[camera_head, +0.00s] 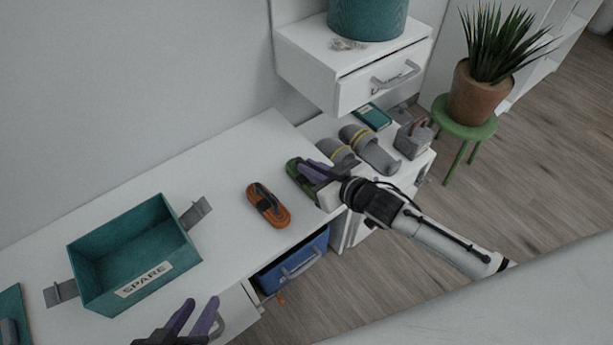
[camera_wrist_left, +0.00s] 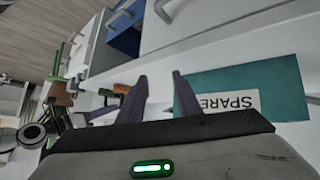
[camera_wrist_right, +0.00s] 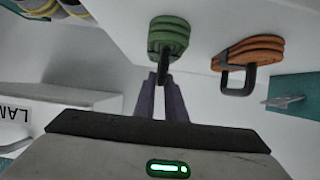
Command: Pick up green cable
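The green cable (camera_head: 297,172) is a coiled bundle near the right end of the white desk, partly hidden by my right gripper (camera_head: 318,172) in the head view. In the right wrist view the green cable (camera_wrist_right: 169,36) has a black strap reaching down between the tips of my right gripper (camera_wrist_right: 160,76). Its fingers are close together and look shut on that strap. I cannot tell whether the coil is clear of the desk. My left gripper (camera_head: 200,303) is open and empty in front of the teal SPARE box; its spread fingers also show in the left wrist view (camera_wrist_left: 159,80).
An orange cable (camera_head: 268,205) lies left of the green one. The teal SPARE box (camera_head: 168,278) stands further left on the white desk (camera_head: 225,180). Grey slippers (camera_head: 370,150) lie on a lower surface to the right, below a white drawer unit (camera_head: 350,95). A blue drawer (camera_head: 292,262) is below the desk.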

